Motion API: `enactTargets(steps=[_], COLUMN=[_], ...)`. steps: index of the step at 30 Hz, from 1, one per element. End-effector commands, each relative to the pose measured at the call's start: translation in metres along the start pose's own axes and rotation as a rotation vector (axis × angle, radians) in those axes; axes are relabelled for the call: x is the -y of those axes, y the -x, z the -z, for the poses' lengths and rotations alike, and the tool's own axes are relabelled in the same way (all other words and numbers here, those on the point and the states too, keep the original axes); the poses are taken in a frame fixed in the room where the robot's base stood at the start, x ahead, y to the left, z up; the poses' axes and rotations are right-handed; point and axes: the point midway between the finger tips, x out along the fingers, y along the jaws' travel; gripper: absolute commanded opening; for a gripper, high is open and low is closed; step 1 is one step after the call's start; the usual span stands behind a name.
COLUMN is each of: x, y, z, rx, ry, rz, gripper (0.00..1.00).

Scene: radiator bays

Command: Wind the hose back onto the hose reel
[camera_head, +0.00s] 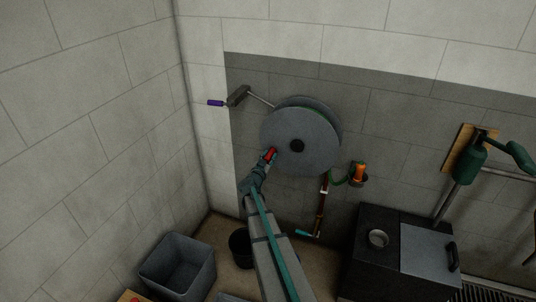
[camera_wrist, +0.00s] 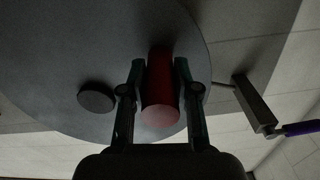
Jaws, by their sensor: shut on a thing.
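The hose reel (camera_head: 312,128) is a large grey disc pair on the wall, with a dark hub (camera_head: 297,145) at its middle. Its red crank handle (camera_head: 273,152) stands out near the lower left rim. My gripper (camera_head: 268,161) is shut on this handle; in the wrist view the red handle (camera_wrist: 161,95) sits between both fingers. The green hose (camera_head: 337,178) shows as a thin strip between the discs and a short piece at the lower right of the reel. It reaches an orange nozzle (camera_head: 359,172) in a dark holder on the wall. How much hose is wound is hidden.
A lever with a purple grip (camera_head: 216,103) is on the wall left of the reel. A red-brown pipe with a teal handle (camera_head: 307,233) runs below. A black and grey cabinet (camera_head: 372,270), grey bin (camera_head: 178,265), dark bucket (camera_head: 241,247) and green hand pump (camera_head: 470,163) stand around.

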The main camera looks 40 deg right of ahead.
Motion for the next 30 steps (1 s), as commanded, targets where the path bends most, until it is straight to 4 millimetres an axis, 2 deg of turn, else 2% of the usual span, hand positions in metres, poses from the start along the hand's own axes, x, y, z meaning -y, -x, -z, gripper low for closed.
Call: enactTargets(steps=[8,18,30], x=[-0.018,-0.053,-0.094], y=[0.0,0.0,0.001], z=[-0.018,-0.042,-0.054], rx=[0.003,0.003,0.002], ry=[0.218,0.542,0.884], rz=[-0.001,-0.001,0.0], gripper=[0.0,0.0,0.0])
